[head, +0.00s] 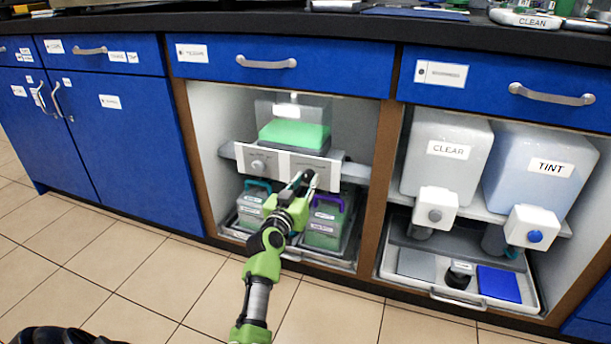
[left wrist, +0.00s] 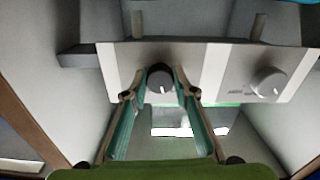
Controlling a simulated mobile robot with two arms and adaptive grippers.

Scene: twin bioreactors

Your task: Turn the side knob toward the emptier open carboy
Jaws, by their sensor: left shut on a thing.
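A white and grey panel (head: 270,160) spans the open middle cabinet below a clear tank (head: 293,125) holding green liquid. A round knob (head: 257,165) sits on its left half. My left gripper (head: 303,178) is at the right half and hides the knob there. In the left wrist view its fingers are shut around a dark knob (left wrist: 160,80) with a white mark; the other knob (left wrist: 268,83) is to the right. Below stand a teal-handled carboy (head: 251,207) and a purple-handled carboy (head: 324,229), partly behind my arm. I cannot compare their levels. My right gripper is out of view.
The right cabinet holds the CLEAR container (head: 445,170) and the TINT container (head: 548,185), each with a knobbed white valve block, above a tray (head: 460,298). Wooden posts flank the middle opening. The tiled floor (head: 150,280) in front is free.

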